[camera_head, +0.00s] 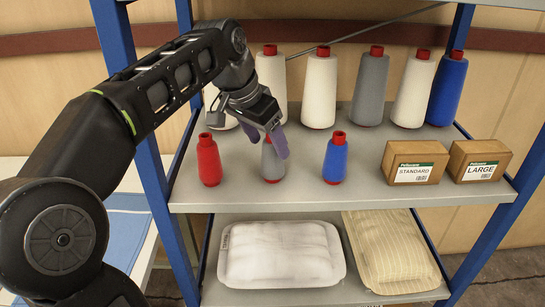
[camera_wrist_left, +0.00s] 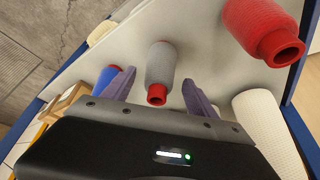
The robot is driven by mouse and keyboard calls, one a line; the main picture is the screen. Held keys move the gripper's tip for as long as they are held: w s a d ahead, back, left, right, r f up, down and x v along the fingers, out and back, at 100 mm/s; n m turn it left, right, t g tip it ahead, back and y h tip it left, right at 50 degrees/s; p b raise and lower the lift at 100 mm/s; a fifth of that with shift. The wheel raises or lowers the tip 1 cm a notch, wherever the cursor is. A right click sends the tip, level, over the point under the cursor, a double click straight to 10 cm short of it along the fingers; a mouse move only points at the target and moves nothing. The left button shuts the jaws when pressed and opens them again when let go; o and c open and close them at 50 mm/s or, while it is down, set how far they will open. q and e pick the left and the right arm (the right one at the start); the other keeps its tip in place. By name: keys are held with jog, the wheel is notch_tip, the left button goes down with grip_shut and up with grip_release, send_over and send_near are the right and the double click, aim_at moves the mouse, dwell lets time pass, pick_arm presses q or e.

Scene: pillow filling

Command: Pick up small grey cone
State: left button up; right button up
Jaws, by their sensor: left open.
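The small grey cone (camera_head: 272,163) with a red tip stands upright at the front of the upper shelf, between a small red cone (camera_head: 209,160) and a small blue cone (camera_head: 335,158). In the left wrist view the small grey cone (camera_wrist_left: 159,66) appears ahead between the two purple fingers (camera_wrist_left: 158,90). I see no contact that I can be sure of. My right gripper does not show.
Tall white, grey and blue cones (camera_head: 370,88) stand in the back row of the shelf (camera_head: 300,199). Two cardboard boxes (camera_head: 414,162) sit to the right. A blue post (camera_head: 165,200) rises on the left. The lower shelf holds a white pillow (camera_head: 281,252) and a striped beige pillow (camera_head: 390,250).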

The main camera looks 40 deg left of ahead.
pick_arm(q)
jog(key=shift+w, duration=0.25)
jog(key=x, duration=0.5)
jog(key=shift+w+d+p, duration=0.1)
jog(key=shift+w+p, duration=0.2)
jog(key=shift+c, duration=0.5)
grip_shut()
